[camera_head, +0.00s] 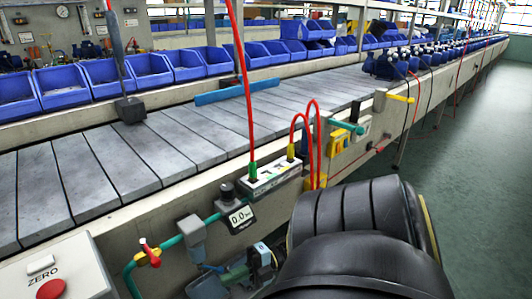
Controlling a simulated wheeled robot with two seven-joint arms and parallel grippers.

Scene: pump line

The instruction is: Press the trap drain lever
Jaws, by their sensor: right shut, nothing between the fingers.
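A small red-handled valve with a yellow body (148,252) sits on the teal pipe (128,278) at the lower left. A grey trap-like body (191,238) hangs on the same pipe line, right of the valve. No label shows which part is the trap drain lever. My right arm's black ribbed end (365,225) fills the lower right, right of these fittings and apart from the red-handled valve. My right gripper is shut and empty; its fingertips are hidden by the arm. My left gripper is not in view.
A gauge reading 0.0 (241,216) and a white connector block (271,178) with red hoses stand by the fittings. A ZERO box with a red button (51,289) is at lower left. Blue bins (103,75) line the slatted conveyor (110,155). Green floor (460,165) is clear at right.

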